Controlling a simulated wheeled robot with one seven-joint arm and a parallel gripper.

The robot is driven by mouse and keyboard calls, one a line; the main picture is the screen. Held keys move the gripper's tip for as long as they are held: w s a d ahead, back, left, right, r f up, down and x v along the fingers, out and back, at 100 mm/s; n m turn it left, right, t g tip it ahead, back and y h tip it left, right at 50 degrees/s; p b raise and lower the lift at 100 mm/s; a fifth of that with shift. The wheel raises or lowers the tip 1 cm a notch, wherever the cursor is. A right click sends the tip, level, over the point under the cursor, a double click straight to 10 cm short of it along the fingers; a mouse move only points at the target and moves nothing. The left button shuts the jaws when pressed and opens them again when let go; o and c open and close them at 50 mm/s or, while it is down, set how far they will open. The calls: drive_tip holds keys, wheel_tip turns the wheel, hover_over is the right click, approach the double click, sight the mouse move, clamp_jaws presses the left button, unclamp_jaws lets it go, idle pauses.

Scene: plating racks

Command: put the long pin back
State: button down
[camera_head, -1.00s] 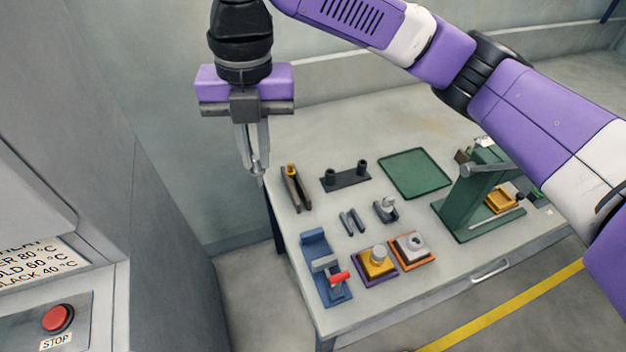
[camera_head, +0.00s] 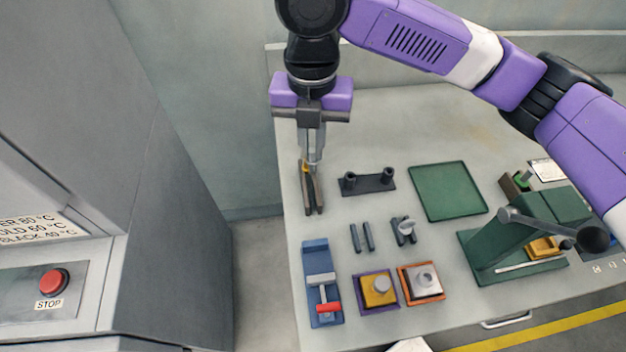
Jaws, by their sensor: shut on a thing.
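My gripper (camera_head: 312,158) points down at the table's far left. To the right is a dark rack (camera_head: 368,183) with two upright round sockets. A thin pale rod (camera_head: 530,263) lies along the green press's base.
The green press (camera_head: 530,235) with its lever stands at the right. A green tray (camera_head: 447,192) lies mid-table. Two dark bars (camera_head: 362,237), a small grey fixture (camera_head: 403,230), a blue clamp (camera_head: 322,285), and yellow (camera_head: 378,290) and orange-edged (camera_head: 421,282) blocks fill the front.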

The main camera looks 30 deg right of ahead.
wheel_tip(320, 180, down, 12)
drive_tip(key=shift+r+p, duration=0.2)
drive_tip(key=shift+p, duration=0.2)
drive_tip(key=shift+f, duration=0.15)
drive_tip(key=shift+f, duration=0.15)
drive_tip(key=c, duration=1.5)
unclamp_jaws()
wheel_tip(320, 180, up, 13)
drive_tip(key=shift+f+b, duration=0.2)
drive_tip(key=shift+b, duration=0.2)
drive_tip(key=shift+a, duration=0.15)
